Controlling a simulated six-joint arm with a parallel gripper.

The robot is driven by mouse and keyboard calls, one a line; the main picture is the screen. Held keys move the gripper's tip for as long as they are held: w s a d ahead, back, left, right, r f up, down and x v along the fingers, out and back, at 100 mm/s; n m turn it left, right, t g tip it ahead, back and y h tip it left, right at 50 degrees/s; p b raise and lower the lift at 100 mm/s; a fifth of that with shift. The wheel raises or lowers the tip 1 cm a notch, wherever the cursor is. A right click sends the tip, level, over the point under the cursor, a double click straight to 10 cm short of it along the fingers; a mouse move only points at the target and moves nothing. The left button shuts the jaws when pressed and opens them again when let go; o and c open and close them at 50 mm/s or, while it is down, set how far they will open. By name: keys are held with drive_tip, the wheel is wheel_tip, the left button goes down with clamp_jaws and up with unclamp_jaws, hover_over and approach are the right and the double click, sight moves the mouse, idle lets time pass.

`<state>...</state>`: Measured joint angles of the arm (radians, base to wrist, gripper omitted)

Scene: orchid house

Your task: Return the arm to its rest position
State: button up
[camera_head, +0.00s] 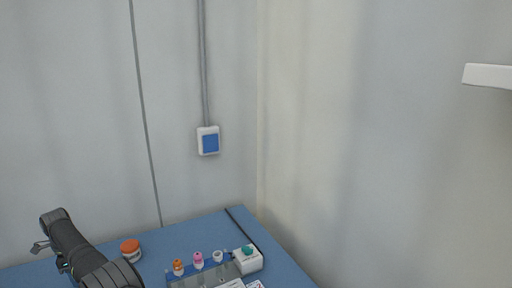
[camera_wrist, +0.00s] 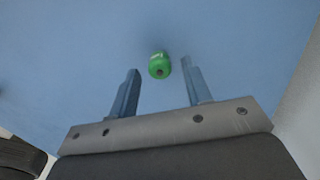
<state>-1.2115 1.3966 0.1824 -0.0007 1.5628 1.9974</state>
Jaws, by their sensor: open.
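My gripper (camera_wrist: 160,66) shows in the wrist view with its two blue-grey fingers apart and nothing held between them. A small green cylinder (camera_wrist: 159,69) with a dark spot on its end appears beyond the fingers, between their tips in the picture, against the blue tabletop (camera_wrist: 75,50). I see no contact between it and the fingers. In the head view my dark arm (camera_head: 75,245) is at the lower left, over the table (camera_head: 190,232). The fingers cannot be made out clearly there.
An orange-lidded jar (camera_head: 130,250) stands right of my arm. A rack (camera_head: 205,275) holds orange, pink and white-topped vials, with a white box with a green knob (camera_head: 248,260) beside it. Walls close the back and right. A white ledge (camera_head: 490,76) juts out high at right.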

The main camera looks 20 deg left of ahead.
drive_tip(key=shift+f, duration=0.4)
wheel_tip(320, 180, up, 7)
drive_tip(key=shift+r, duration=0.15)
wheel_tip(320, 180, down, 8)
drive_tip(key=shift+r, duration=0.25)
drive_tip(key=shift+a+r, duration=0.1)
drive_tip(key=shift+r, duration=0.2)
wheel_tip(320, 180, up, 3)
drive_tip(key=shift+r, duration=0.1)
drive_tip(key=w+d+r+m, duration=0.1)
drive_tip(key=w+d+r, duration=0.6)
drive_tip(key=d, duration=0.4)
drive_tip(key=w+d+r+m, duration=0.2)
drive_tip(key=w+d+r, duration=0.2)
drive_tip(key=w+d, duration=0.7)
drive_tip(key=w+d+r+m, duration=0.1)
drive_tip(key=d+r+m, duration=0.2)
drive_tip(key=d, duration=1.3)
drive_tip(key=w+d+r+m, duration=0.1)
drive_tip(key=d+r+m, duration=0.15)
drive_tip(key=d, duration=1.45)
drive_tip(key=a+f, duration=0.4)
drive_tip(key=a, duration=0.2)
